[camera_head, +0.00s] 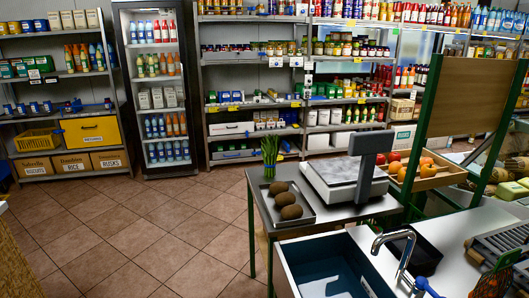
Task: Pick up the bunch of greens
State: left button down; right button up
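The bunch of greens (270,151) stands upright at the far left corner of the grey table (272,214). It is made of thin green stalks, just behind a dark tray (306,205) holding brown, kiwi-like fruits (291,212). Its lower end is close to the tray's back edge; I cannot tell whether they touch. Neither of my grippers shows in the head view.
A weighing scale (346,178) stands right of the tray. A sink (330,268) with a tap (396,255) lies in front. A wooden crate of fruit (427,178) is at the right. Tiled floor (165,225) is clear at left; stocked shelves line the back.

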aim_at(270, 149)
jog(key=k, duration=0.35)
jog(key=k+u, duration=0.15)
jog(key=u, duration=0.25)
jog(key=k+j+u, duration=0.1)
jog(key=u, duration=0.35)
jog(key=i+j, duration=0.15)
jog(key=i, duration=0.35)
jog(key=i+j+u, duration=0.15)
jog(key=i, duration=0.4)
jog(key=i+j+z, duration=0.2)
jog(key=i, duration=0.45)
jog(key=i+z, duration=0.15)
jog(key=i, duration=0.55)
jog(key=i+j+z, duration=0.15)
jog(key=i, duration=1.25)
jog(key=i+j+z, duration=0.1)
jog(key=i+z, duration=0.25)
jog(key=i, duration=1.05)
jog(key=i+z, duration=0.5)
jog(key=z, duration=0.2)
jog(key=i+j+z, duration=0.3)
jog(key=k+l, duration=0.1)
